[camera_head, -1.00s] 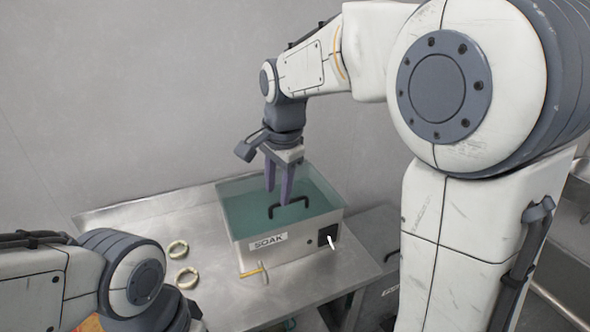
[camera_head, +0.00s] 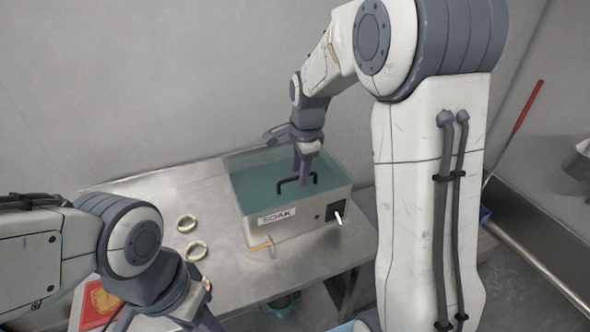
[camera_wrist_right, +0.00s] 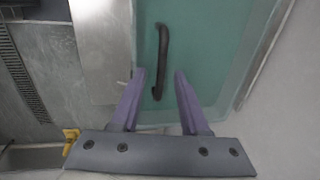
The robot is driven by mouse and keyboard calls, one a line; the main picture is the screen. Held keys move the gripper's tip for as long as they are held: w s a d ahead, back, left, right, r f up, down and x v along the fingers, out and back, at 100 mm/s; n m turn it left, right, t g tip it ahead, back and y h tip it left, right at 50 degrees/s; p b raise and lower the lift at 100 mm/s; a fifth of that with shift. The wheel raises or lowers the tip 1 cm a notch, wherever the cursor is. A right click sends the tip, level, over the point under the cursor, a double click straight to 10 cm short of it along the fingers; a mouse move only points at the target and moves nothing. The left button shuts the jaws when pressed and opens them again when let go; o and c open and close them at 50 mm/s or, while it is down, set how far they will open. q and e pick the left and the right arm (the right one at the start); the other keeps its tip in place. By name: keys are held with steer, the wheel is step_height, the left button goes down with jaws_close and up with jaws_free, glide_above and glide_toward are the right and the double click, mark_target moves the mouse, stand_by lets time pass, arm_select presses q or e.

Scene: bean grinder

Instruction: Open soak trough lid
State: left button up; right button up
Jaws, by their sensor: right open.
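The soak trough (camera_head: 298,222) is a metal box labelled SOAK on the steel table, with a teal see-through lid (camera_head: 256,183). A black bar handle (camera_head: 283,188) stands on the lid, which lies flat on the trough. My right gripper (camera_head: 304,178) points down at the handle. In the right wrist view my right gripper (camera_wrist_right: 160,76) is open, with the handle (camera_wrist_right: 161,60) running into the gap between its purple fingers; neither finger clearly touches it. My left gripper (camera_head: 208,322) is partly cut off at the bottom edge, and its jaws cannot be made out.
Two pale rings (camera_head: 187,223) (camera_head: 197,250) lie on the steel table (camera_head: 150,205) left of the trough. A yellow-handled tap (camera_head: 261,246) sticks out of its front. A red tray (camera_head: 98,303) is at lower left. The wall stands close behind.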

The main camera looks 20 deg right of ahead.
steer(key=shift+a, duration=0.1)
jaws_close()
steer(key=shift+f, duration=0.1)
stand_by(1.2)
